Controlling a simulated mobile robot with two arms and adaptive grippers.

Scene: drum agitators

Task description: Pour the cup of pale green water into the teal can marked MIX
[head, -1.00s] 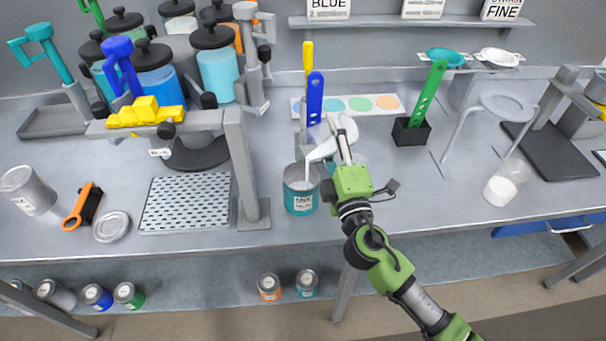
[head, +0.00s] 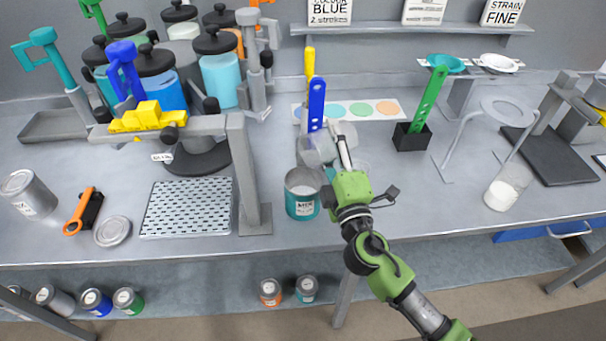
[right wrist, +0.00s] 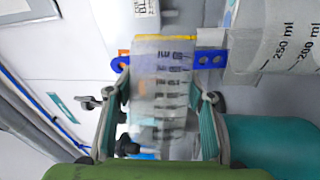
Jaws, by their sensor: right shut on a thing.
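The teal can (head: 302,208) marked MIX stands upright on the bench, its open top facing up with something pale inside. My right gripper (head: 342,152) is beside and above it, shut on a clear cup. The cup (head: 317,152) is tilted above the can's far rim, and no stream shows from it. In the right wrist view the graduated cup (right wrist: 160,88) sits between the fingers of the gripper (right wrist: 163,125); its contents are hard to tell. The teal can (right wrist: 265,145) fills the lower right there. My left gripper is out of view.
Blue and yellow paddles (head: 317,100) stand just behind the cup. A grey stand (head: 242,175) and perforated tray (head: 187,207) are left of the can. A black holder with a green paddle (head: 412,136) is to the right.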

